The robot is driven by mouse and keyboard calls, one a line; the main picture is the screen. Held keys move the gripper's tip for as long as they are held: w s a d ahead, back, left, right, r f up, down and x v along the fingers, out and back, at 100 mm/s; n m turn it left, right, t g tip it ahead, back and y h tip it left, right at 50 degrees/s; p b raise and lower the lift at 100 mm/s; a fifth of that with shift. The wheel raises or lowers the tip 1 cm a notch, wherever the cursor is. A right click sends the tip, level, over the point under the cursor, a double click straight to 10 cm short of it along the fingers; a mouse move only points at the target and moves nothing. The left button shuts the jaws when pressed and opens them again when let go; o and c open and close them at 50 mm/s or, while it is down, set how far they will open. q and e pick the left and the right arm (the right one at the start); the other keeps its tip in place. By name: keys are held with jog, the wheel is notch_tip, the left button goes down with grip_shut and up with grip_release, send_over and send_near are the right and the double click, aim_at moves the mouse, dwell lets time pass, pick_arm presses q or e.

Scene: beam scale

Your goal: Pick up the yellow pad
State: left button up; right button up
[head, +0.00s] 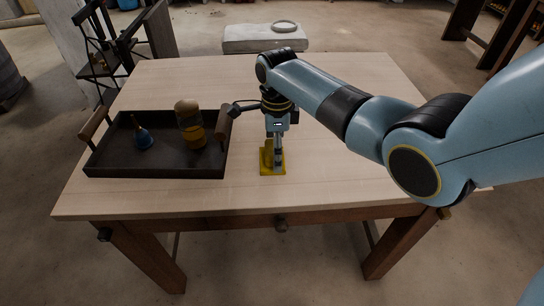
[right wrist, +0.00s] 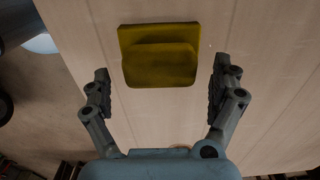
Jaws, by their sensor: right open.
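The yellow pad (head: 267,168) lies on the wooden table right of the tray, with a raised part on a flat base. In the right wrist view the pad (right wrist: 160,58) is ahead of and between the fingers, with a gap on both sides. My right gripper (head: 278,164) points down over the pad in the head view and hides part of it. In the right wrist view the right gripper (right wrist: 161,78) is open and nothing is between its fingertips. My left gripper is not in view.
A dark tray (head: 155,171) with wooden handles stands on the left of the table (head: 330,195). The table front is clear.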

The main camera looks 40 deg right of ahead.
jog(key=c, duration=1.3)
jog(key=shift+r, duration=0.1)
jog(key=shift+r, duration=0.5)
notch_tip(320, 180, up, 3)
jog(key=shift+w+f+p, duration=0.1)
jog(key=shift+p, duration=0.2)
jog(key=s+d+r+p, duration=0.1)
jog(key=s+d+r, duration=0.5)
jog(key=s, duration=0.3)
jog(key=shift+s+d+r, duration=0.35)
jog(key=shift+s+r, duration=0.05)
jog(key=shift+r, duration=0.15)
